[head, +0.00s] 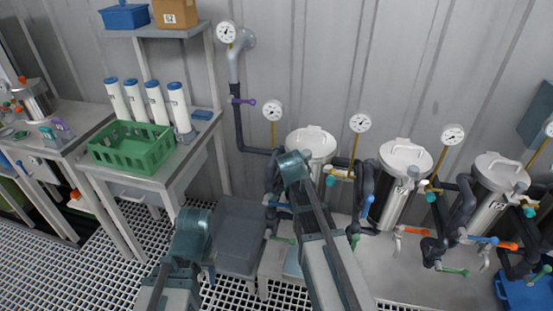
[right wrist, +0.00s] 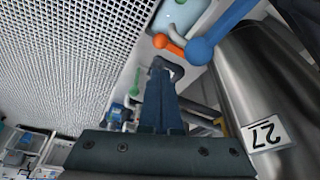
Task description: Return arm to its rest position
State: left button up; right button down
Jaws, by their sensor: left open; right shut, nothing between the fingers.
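My left arm (head: 190,236) is folded at the lower left of the head view. My left gripper (head: 208,274) shows only in small part behind it, beside the grey bin, open with nothing seen in it. My right arm (head: 318,230) reaches up the middle of the head view and hides its own gripper there. In the right wrist view my right gripper (right wrist: 163,75) is shut and empty. A steel vessel with a label 27 (right wrist: 267,134) stands right of its fingers, with a blue lever (right wrist: 222,30) and an orange lever (right wrist: 168,44) beyond.
Steel vessels (head: 399,185) with pipes, gauges and coloured valve levers line the wall at the right. A grey bin (head: 240,235) stands on the floor grating. A bench at left holds a green crate (head: 130,148) and white cylinders (head: 157,103). Grating at the lower left is clear.

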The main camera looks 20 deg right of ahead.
jog(key=s+a+r+n+p, duration=0.2)
jog(key=s+a+n, duration=0.2)
jog(key=a+n, duration=0.3)
jog(key=s+a+r+n+y+p, duration=0.1)
jog(key=s+a+r+n+p, duration=0.1)
jog(key=a+n, duration=0.6)
jog(key=s+a+r+n+y+p, duration=0.1)
jog(key=s+a+r+n+p, duration=0.1)
jog(key=s+a+n, duration=0.4)
jog(key=shift+a+r+n+p, duration=0.3)
jog(key=shift+a+n+p, duration=0.5)
jog(key=shift+a+n, duration=0.3)
